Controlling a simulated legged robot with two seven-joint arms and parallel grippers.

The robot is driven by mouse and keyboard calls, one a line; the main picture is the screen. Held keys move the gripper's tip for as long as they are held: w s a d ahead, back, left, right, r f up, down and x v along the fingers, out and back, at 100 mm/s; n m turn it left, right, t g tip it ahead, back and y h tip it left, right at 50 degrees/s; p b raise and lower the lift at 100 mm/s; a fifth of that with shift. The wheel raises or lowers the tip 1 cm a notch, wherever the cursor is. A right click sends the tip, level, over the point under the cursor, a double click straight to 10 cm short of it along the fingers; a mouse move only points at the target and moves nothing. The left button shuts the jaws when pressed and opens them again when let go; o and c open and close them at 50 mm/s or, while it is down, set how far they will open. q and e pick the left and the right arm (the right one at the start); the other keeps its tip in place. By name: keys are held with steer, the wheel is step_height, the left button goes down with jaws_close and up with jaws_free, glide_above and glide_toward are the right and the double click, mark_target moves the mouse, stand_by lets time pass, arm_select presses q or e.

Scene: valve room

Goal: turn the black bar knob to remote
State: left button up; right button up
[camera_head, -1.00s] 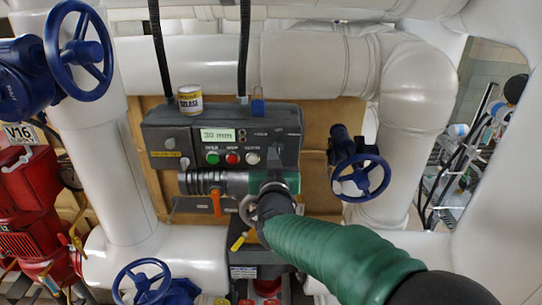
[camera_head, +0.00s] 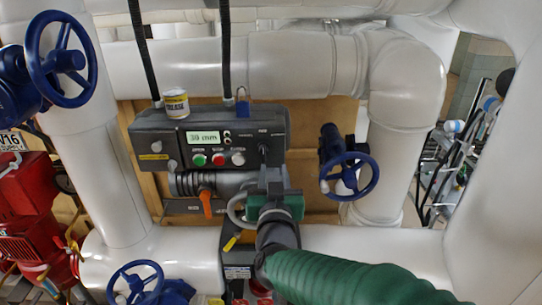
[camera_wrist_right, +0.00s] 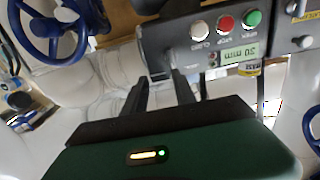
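The dark grey control box (camera_head: 165,139) is at the middle of the head view, with a lit "30 mm" display and green, red and white buttons. The black bar knob (camera_head: 263,149) appears small and dark on its right part, right of the white button. My right gripper (camera_head: 272,172) is just below the knob, fingers pointing up toward the box. In the wrist view its two fingers (camera_wrist_right: 158,78) are apart, with nothing seen held between them. My left gripper is out of view.
A yellow-white can (camera_head: 176,103) and a blue padlock (camera_head: 242,108) are on top of the box. An orange lever (camera_head: 206,203) hangs below it. Blue handwheels (camera_head: 349,178) stand at the right, upper left and lower left. Large white pipes surround the box.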

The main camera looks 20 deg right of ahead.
arm_select(q)
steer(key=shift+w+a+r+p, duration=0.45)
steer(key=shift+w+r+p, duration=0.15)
steer(key=shift+p, duration=0.25)
arm_select(e)
steer(key=a+v, duration=0.1)
steer(key=v, duration=1)
steer(key=shift+w+a, duration=0.2)
steer(key=shift+a, duration=0.1)
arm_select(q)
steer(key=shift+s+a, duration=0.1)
arm_select(e)
steer(key=shift+a+f, duration=0.1)
steer(key=shift+a, duration=0.05)
